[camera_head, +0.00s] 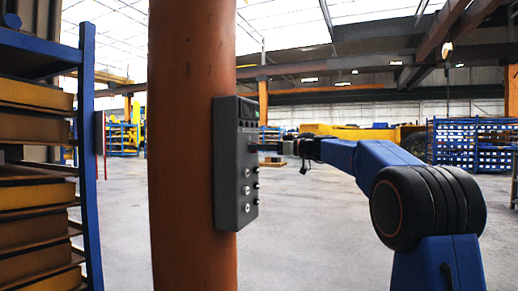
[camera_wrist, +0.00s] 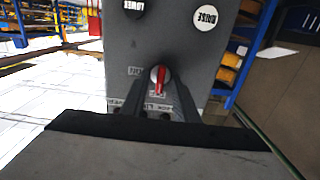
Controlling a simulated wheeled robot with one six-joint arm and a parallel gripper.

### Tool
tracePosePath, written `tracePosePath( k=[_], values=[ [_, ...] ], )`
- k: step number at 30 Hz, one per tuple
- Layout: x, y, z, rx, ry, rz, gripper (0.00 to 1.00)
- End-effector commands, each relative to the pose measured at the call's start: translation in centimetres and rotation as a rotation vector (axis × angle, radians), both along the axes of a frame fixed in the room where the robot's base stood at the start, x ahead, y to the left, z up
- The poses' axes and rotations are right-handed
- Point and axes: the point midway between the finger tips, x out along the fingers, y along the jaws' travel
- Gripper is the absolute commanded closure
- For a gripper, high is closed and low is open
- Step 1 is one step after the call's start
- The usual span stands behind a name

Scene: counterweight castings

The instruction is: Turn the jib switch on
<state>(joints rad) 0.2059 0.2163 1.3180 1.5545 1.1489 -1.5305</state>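The control box (camera_head: 234,165) is a dark grey case on the orange column. In the wrist view the box face (camera_wrist: 185,45) appears upside down. A rotary switch with a red handle (camera_wrist: 160,76) on a silver disc is at its middle, the handle close to upright in the picture. A small label lies left of it and another below; I cannot read them surely. My gripper (camera_wrist: 160,88) has its two dark fingers apart, one either side of the switch, with gaps showing. In the head view my gripper (camera_head: 262,147) reaches the box face from the right.
The orange column (camera_head: 180,150) stands close in front. A blue rack (camera_head: 88,150) with castings is at left. Open floor (camera_head: 320,220) lies beyond.

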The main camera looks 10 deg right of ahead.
Motion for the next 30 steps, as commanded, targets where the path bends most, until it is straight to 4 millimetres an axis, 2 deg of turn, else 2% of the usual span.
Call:
tracePosePath(
  k=[5,9,20,30],
  values=[
    [-0.01,-0.02,0.01,0.0,0.0,0.0,0.73],
    [-0.02,-0.02,0.01,0.0,0.0,0.0,1.0],
    [-0.02,-0.05,0.01,0.015,0.021,0.0,1.0],
    [0.05,-0.11,-0.01,0.132,0.182,0.0,1.0]
  ],
)
